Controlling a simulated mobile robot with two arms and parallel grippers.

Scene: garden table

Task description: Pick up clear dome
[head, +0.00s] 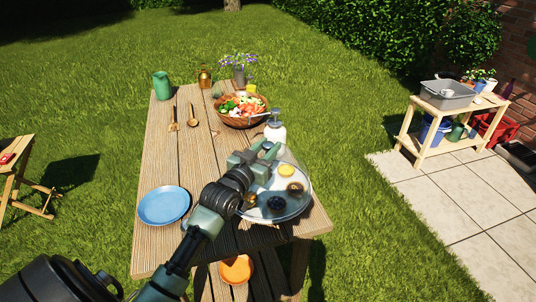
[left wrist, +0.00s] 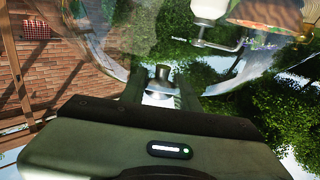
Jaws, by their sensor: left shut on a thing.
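The clear dome (head: 291,162) is see-through and stands over a round tray (head: 306,205) with several small pastries on it, at the table's near right corner. My left gripper (head: 259,152) reaches over the dome from the near left and is at its top. In the left wrist view, the fingers (left wrist: 161,92) are shut on the dome's small knob (left wrist: 162,73), and the clear dome wall (left wrist: 108,68) curves out around it. I cannot tell whether the dome's rim touches the tray. My right gripper is not in view.
A white pump bottle (head: 275,132) stands close behind the dome. A salad bowl (head: 241,121) is farther back. A blue plate (head: 164,205) lies to the left on the wooden table (head: 165,155). An orange plate (head: 236,270) is lower, at the near side. The table's middle left is clear.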

